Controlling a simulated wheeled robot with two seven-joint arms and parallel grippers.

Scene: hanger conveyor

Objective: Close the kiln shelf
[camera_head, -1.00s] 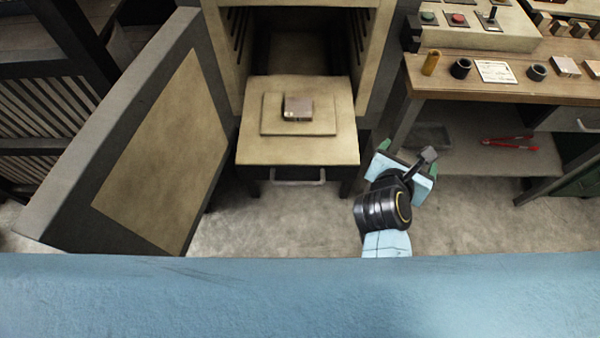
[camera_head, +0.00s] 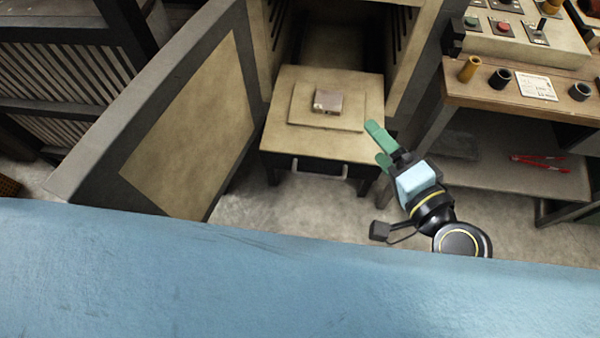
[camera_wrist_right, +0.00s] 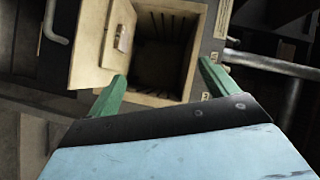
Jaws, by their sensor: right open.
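The kiln shelf (camera_head: 285,139) is pulled out of the kiln (camera_head: 398,60) toward me. A flat plate with a small brownish block (camera_head: 327,101) rests on it. A grey handle (camera_head: 320,170) is on its front. My right gripper (camera_head: 376,142) is open and empty, just right of the shelf's front corner, with its green fingers pointing up and left toward it. In the right wrist view the shelf (camera_wrist_right: 90,50) shows at upper left and the dark kiln opening lies beyond, between the spread fingers (camera_wrist_right: 160,85). My left gripper is not in view.
The kiln door (camera_head: 190,130) stands open at the left. A workbench (camera_head: 545,97) with buttons, a lever and small cylinders is at the right. Red pliers (camera_head: 540,162) lie on its lower shelf. Bare floor lies below the kiln shelf.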

